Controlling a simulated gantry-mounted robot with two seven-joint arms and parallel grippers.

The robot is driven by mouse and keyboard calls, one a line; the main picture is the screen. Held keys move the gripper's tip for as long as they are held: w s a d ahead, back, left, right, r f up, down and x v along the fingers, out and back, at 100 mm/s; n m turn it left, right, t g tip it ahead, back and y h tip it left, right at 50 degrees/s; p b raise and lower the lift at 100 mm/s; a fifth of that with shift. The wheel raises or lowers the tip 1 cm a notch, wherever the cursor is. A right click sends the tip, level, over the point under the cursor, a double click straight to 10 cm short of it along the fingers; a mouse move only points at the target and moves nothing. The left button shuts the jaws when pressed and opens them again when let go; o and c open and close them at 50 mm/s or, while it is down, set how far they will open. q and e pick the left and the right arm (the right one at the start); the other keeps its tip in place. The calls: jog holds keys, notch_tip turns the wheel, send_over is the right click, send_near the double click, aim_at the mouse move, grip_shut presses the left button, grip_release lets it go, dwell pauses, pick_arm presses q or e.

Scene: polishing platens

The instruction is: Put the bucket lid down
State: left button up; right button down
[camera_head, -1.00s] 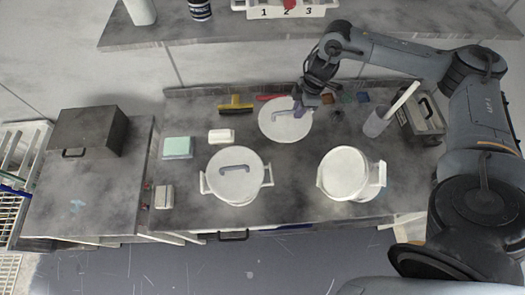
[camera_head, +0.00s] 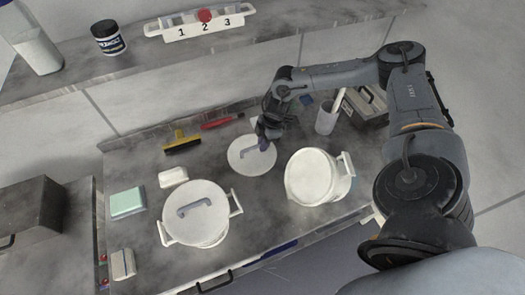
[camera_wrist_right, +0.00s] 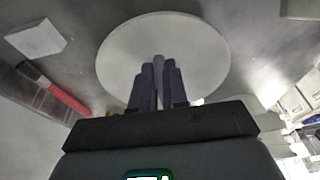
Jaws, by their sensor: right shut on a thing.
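A round white bucket lid (camera_head: 241,163) with a grey handle lies flat at or just above the back of the grey counter. I cannot tell whether it touches the counter. My right gripper (camera_head: 265,146) is above the lid, shut on its handle at the right end. In the right wrist view the two fingers (camera_wrist_right: 159,82) close around the handle, with the white lid disc (camera_wrist_right: 200,50) beyond them. A left white bucket (camera_head: 203,236) wears a similar lid with a grey handle (camera_head: 194,207). A right white bucket (camera_head: 318,180) shows no handle on top. My left gripper is out of view.
A yellow-and-black squeegee (camera_head: 182,143), a red-handled tool (camera_head: 222,121), a white block (camera_head: 173,177) and a green-topped pad (camera_head: 127,202) lie left of the lid. A grey cup (camera_head: 326,121) and a toolbox (camera_head: 366,105) stand right. A shelf (camera_head: 110,68) runs behind.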

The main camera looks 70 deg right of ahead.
jog(key=shift+f+b, duration=0.4)
jog(key=shift+f, duration=1.55)
jog(key=shift+f, duration=0.2)
jog(key=c, duration=1.1)
grip_release()
jog(key=shift+c, duration=0.2)
jog(key=shift+r, duration=0.1)
jog(key=p+v, duration=0.2)
jog(key=v, duration=1)
jog(key=shift+r, duration=0.1)
